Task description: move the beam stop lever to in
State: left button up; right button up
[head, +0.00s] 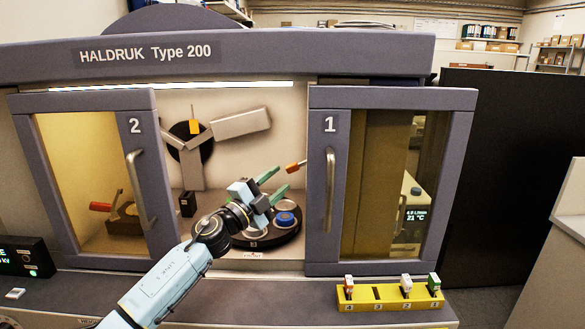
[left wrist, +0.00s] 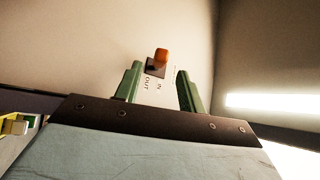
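The beam stop lever (head: 294,167) shows in the head view as a small orange handle inside the cabinet, near the left edge of door 1. In the left wrist view its orange knob (left wrist: 161,55) sticks out from a dark mount on the pale wall, with IN and OUT labels beside it. I cannot tell which label it points to. My left gripper (head: 283,177) reaches through the middle opening, its green fingers spread and empty. In the left wrist view the knob lies ahead, between the fingertips (left wrist: 160,70), apparently not touched. My right gripper is not in view.
Door 2 (head: 143,97) and door 1 (head: 318,98) flank the opening. A round carousel (head: 270,238) with sample cups stands below my gripper. Another red-handled lever (head: 101,206) shows behind door 2's glass. A yellow rack (head: 385,303) stands on the front ledge.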

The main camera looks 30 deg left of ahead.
aim_at(289, 171)
pick_arm(q)
jog(key=x, duration=0.5)
jog(key=shift+w+d+r, duration=0.1)
jog(key=shift+w+r, duration=0.05)
jog(key=shift+w, duration=0.4)
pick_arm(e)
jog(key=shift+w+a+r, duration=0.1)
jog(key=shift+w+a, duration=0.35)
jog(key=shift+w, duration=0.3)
pick_arm(q)
grip_shut()
